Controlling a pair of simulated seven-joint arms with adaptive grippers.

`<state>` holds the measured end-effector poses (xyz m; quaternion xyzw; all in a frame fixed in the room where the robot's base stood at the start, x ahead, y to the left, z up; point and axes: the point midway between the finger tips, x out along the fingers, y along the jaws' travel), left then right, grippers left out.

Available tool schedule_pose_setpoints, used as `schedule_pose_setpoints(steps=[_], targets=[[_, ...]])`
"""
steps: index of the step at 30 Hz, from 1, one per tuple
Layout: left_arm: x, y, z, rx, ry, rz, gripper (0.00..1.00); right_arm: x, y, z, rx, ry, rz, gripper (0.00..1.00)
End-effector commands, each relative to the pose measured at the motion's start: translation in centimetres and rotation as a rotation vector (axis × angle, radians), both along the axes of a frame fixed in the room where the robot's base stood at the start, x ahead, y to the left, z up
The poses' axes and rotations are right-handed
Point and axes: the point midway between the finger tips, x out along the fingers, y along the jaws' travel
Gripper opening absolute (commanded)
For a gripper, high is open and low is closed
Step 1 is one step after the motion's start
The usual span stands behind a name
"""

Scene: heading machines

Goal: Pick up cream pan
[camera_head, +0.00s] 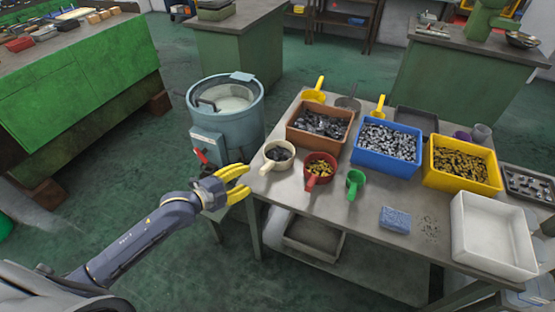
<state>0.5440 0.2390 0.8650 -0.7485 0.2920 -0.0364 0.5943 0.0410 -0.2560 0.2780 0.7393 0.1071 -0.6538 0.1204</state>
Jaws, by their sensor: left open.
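The cream pan (274,163) stands on the left front part of the grey table, with dark pieces in it. Its handle points toward the front left, to the table's edge. My left gripper (246,182) has yellow fingers and is open and empty. In the picture it is just left of the cream pan's handle, near the table's left edge. I cannot tell how far apart in depth they are. My right gripper is not in view.
A red pan (311,183) and a green cup (353,184) stand to the right of the cream pan. Brown (295,135), blue (364,159) and yellow (436,180) bins of parts stand behind. A blue-grey drum machine (243,126) stands left of the table. A white tray (466,247) is front right.

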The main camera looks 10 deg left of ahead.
Motion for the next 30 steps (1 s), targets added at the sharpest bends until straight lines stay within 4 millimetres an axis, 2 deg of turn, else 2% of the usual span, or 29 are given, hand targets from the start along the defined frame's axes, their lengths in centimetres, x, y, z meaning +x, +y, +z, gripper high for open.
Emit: schedule_pose_setpoints(steps=[3, 9, 22, 30], targets=[[2.0, -1.1, -0.5, -0.005, -0.002, 0.002, 0.47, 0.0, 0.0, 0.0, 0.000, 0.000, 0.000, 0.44], [4.5, -2.6, -1.5, -0.004, 0.000, 0.002, 0.47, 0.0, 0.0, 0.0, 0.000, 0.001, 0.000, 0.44], [6.6, -3.7, -2.4, -0.003, 0.001, 0.001, 0.47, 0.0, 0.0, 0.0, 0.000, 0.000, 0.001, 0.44], [9.4, -4.9, -3.6, -0.003, -0.001, 0.003, 0.47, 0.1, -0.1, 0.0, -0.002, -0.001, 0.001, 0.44]])
